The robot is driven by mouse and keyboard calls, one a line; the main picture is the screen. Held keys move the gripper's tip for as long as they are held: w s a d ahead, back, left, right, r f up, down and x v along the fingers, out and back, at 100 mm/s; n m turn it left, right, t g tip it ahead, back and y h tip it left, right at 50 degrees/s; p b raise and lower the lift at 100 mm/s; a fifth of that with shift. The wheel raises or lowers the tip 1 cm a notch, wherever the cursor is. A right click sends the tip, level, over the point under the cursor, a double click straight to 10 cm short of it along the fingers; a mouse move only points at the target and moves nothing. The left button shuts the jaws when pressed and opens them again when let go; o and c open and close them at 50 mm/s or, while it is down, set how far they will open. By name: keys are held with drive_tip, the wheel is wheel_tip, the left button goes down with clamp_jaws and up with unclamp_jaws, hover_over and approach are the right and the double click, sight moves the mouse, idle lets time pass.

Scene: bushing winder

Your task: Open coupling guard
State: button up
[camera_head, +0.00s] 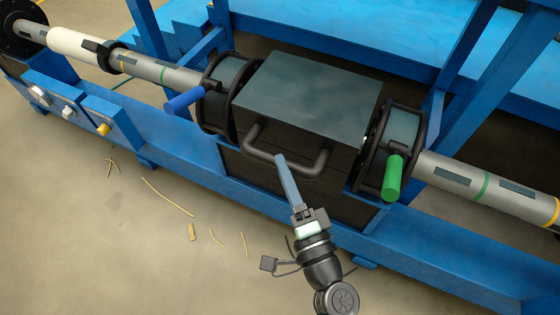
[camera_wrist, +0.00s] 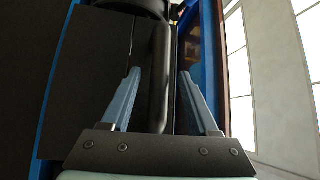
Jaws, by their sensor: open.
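The coupling guard (camera_head: 312,95) is a dark grey box with a flat lid, in the middle of the blue machine in the head view; it looks shut. Its black U-shaped handle (camera_head: 262,148) sticks out from the front face. My gripper (camera_head: 281,160) reaches up to the handle from the front, with its blue-grey fingers at the handle bar. In the wrist view, the two fingers of my gripper (camera_wrist: 160,76) are open. The handle bar (camera_wrist: 158,95) runs lengthwise between them, with a gap on each side. Whether a finger touches the bar is unclear.
Black clamp rings with a blue lever (camera_head: 184,101) and a green lever (camera_head: 392,178) flank the guard. Grey shafts run out on both sides. Blue frame posts (camera_head: 470,120) stand behind. Several scraps (camera_head: 168,196) lie on the otherwise open floor in front.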

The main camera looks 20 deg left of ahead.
drive_tip(key=shift+x, duration=1.45)
clamp_jaws()
idle(0.3)
